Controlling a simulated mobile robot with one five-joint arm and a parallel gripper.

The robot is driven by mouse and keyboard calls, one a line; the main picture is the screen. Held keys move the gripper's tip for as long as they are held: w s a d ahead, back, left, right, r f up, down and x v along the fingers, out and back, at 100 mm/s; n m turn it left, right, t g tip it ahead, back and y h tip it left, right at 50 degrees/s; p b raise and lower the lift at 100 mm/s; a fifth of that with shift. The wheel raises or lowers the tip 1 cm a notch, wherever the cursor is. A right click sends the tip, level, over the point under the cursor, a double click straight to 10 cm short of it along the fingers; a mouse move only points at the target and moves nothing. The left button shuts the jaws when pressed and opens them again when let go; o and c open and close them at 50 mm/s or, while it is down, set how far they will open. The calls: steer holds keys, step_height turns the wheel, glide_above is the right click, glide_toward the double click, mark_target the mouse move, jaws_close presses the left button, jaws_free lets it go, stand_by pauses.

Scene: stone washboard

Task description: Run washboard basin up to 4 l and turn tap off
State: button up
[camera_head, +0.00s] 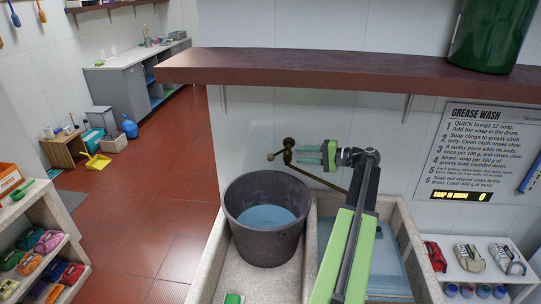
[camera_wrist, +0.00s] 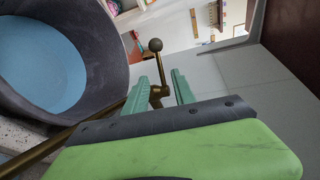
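The stone washboard basin (camera_head: 413,240) has two compartments. The right one holds blue water over a ridged slope, partly hidden by my arm; I see no level mark. A brass tap (camera_head: 288,150) stands at the back, its long spout slanting down right behind my arm. Any stream from its end is hidden. Its ball-ended lever (camera_wrist: 155,68) shows in the wrist view. My gripper (camera_head: 299,154) is just right of the tap. Its green fingers are apart, with the brass lever between them in the wrist view (camera_wrist: 160,78); contact is unclear.
A dark grey bucket (camera_head: 265,245) with blue water stands in the left compartment. A brown shelf (camera_head: 340,66) runs above the tap, bearing a green container (camera_head: 493,35). A wall sign (camera_head: 487,150) shows soap 0. The red floor at left (camera_head: 150,210) is mostly clear.

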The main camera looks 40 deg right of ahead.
mark_target(276, 154)
steer(key=b+x, duration=0.2)
steer(key=x, duration=1.1)
steer(key=shift+w+a+f, duration=0.15)
steer(key=shift+w+a, duration=0.05)
jaws_close()
steer(key=shift+s, duration=0.1)
stand_by(0.5)
